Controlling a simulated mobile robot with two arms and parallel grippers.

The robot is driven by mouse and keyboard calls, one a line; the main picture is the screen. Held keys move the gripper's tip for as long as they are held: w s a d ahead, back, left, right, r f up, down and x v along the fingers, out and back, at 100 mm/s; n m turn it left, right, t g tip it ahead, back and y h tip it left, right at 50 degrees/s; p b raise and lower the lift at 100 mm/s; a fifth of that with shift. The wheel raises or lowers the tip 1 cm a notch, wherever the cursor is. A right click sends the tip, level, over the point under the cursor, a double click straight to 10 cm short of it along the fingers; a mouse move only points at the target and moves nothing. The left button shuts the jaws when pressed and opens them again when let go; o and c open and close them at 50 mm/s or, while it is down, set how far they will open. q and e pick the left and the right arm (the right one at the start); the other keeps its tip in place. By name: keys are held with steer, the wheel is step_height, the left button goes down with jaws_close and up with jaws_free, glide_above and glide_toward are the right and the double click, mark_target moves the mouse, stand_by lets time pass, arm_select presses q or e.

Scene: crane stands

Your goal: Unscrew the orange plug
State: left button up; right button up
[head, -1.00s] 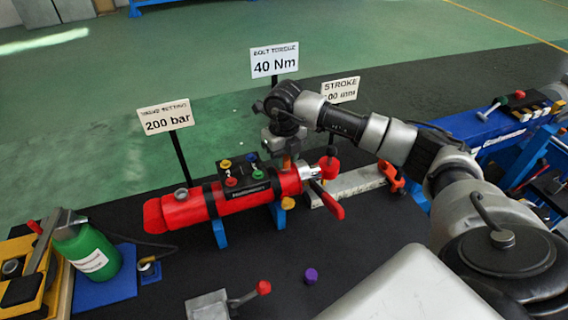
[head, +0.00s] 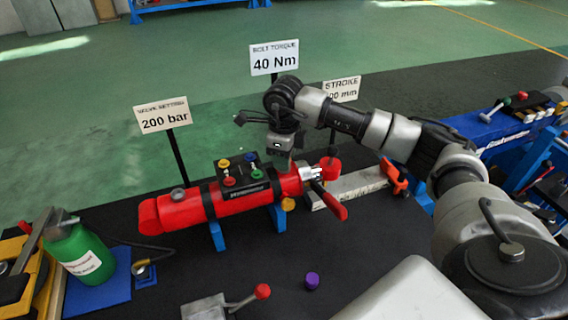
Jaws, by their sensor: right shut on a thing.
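The red cylinder (head: 183,212) lies on blue supports on the dark table. My right gripper (head: 284,168) points down at the top of the cylinder's right end, just right of a black block (head: 241,178) with coloured knobs. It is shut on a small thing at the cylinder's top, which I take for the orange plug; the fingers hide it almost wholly. A yellow-orange round knob (head: 288,204) shows lower on the cylinder's front side, apart from the fingers. My left gripper is not in view.
A red-handled lever (head: 334,206) and a red knob (head: 330,164) stand close right of the gripper. Signs on posts (head: 163,117) rise behind. A green bottle (head: 80,250) stands at left. A purple cap (head: 312,281) and red-tipped lever (head: 262,291) are in front.

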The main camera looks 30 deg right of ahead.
steer(key=shift+r, duration=0.15)
steer(key=n+b, duration=0.1)
steer(key=n, duration=0.1)
steer(key=shift+w+n, duration=0.1)
steer(key=shift+n, duration=0.3)
steer(key=shift+n+b, duration=0.4)
steer(key=shift+n, duration=0.8)
steer(key=shift+n+b, duration=0.45)
steer(key=shift+n, duration=0.45)
steer(key=n, duration=0.2)
steer(key=shift+n+b, duration=0.3)
steer(key=shift+b, duration=0.05)
steer(key=shift+n, duration=0.4)
